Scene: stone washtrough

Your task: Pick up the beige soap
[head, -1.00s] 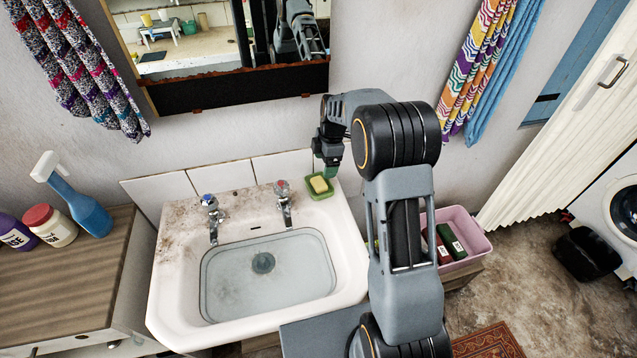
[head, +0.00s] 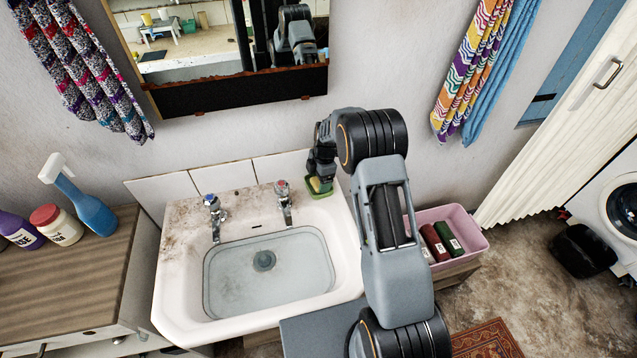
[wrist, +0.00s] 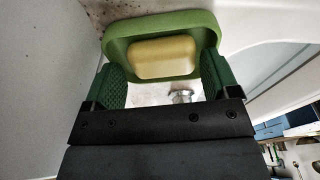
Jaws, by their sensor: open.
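The beige soap (wrist: 163,57) lies in a green soap dish (wrist: 118,32) on the back right corner of the sink. In the head view the soap (head: 316,184) is mostly covered by my gripper (head: 320,180), and the dish (head: 322,194) shows around it. In the wrist view my gripper (wrist: 160,82) is open, with its two green textured pads at the left and right. The soap shows between and just beyond the pads. I cannot tell whether either pad touches the soap or the dish.
The white sink (head: 180,300) holds a clear-looking basin of water, with two taps (head: 284,200) behind it, one close left of the dish. The wall is right behind. A pink tub (head: 468,229) with several bottles stands at the right, and a cabinet (head: 60,275) at the left.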

